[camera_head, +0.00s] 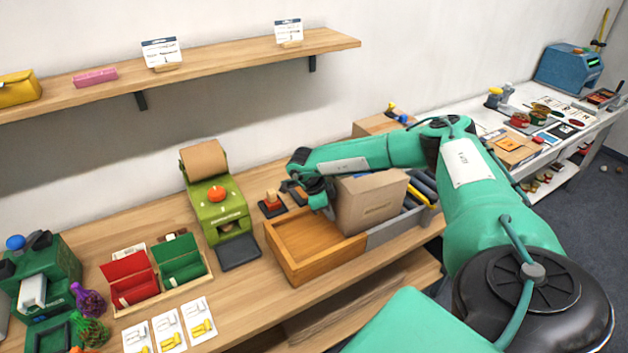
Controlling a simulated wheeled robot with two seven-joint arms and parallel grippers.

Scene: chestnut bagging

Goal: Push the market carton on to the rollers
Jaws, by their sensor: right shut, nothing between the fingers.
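The market carton (372,205) is a brown cardboard box. It stands upright at the right edge of an open wooden tray, over the near-left end of the roller track (421,190), whose dark rollers show to its right in a grey frame. My right gripper (318,200) is at the carton's left side, above the wooden tray, pointing down and shut with nothing in it. It looks close against the carton, but I cannot tell whether it touches. My left gripper is not in view.
The wooden tray (283,262) is empty. A green machine (217,205) with a paper roll stands left of it. Red and green bins (128,280) and several picture cards lie further left. A wall shelf (220,62) runs above. A white table (560,155) holds items at right.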

